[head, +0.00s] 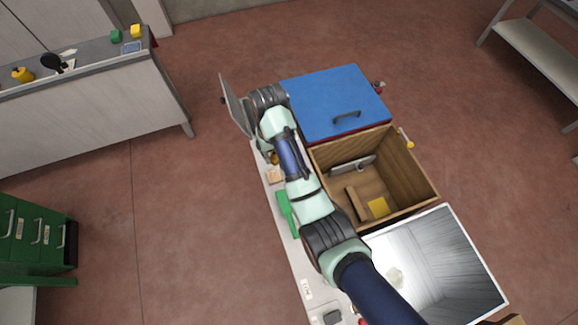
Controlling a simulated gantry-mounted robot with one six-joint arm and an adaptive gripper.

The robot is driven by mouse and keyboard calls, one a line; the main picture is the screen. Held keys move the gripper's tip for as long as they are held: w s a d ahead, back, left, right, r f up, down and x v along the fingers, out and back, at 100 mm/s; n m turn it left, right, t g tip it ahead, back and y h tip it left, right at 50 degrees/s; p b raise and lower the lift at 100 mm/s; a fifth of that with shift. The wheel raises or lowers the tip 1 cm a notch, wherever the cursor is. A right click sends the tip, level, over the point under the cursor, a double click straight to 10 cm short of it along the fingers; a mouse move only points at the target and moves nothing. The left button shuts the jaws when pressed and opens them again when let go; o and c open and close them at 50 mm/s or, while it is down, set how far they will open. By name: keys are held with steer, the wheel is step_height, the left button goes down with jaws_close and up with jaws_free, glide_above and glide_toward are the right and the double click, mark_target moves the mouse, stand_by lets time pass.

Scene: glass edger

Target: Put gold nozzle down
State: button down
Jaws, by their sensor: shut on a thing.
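My arm reaches from the lower right up to the narrow white bench ledge (282,238). My gripper (265,146) shows only in part beside the pale green arm link, over the upper end of the ledge. A small gold piece, which looks like the gold nozzle (273,157), shows at its fingertips, and the gripper is shut on it. The arm hides much of both. I cannot tell whether the nozzle touches the ledge.
A tan block (274,176) and a green tool (287,213) lie on the ledge close by. Right of the arm are a blue lid (335,95) with a handle, an open wooden box (425,185) and an open white-lined bin (455,250). A grey upright panel (236,105) stands by the wrist.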

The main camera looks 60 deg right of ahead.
steer(key=s+d+f+m+b, duration=0.2)
steer(key=s+d+f+b, duration=0.1)
steer(key=s+d+f, duration=0.4)
steer(key=f+b, duration=0.3)
steer(key=f, duration=0.1)
steer(key=f+b, duration=0.3)
steer(key=f, duration=0.2)
steer(key=f+b, duration=0.3)
steer(key=f, duration=0.1)
steer(key=shift+s+a+f, duration=0.3)
steer(key=shift+s, duration=0.05)
steer(key=shift+f+b, duration=0.85)
steer(key=shift+f, duration=1.6)
steer(key=shift+f, duration=0.15)
steer(key=c, duration=0.8)
jaws_free()
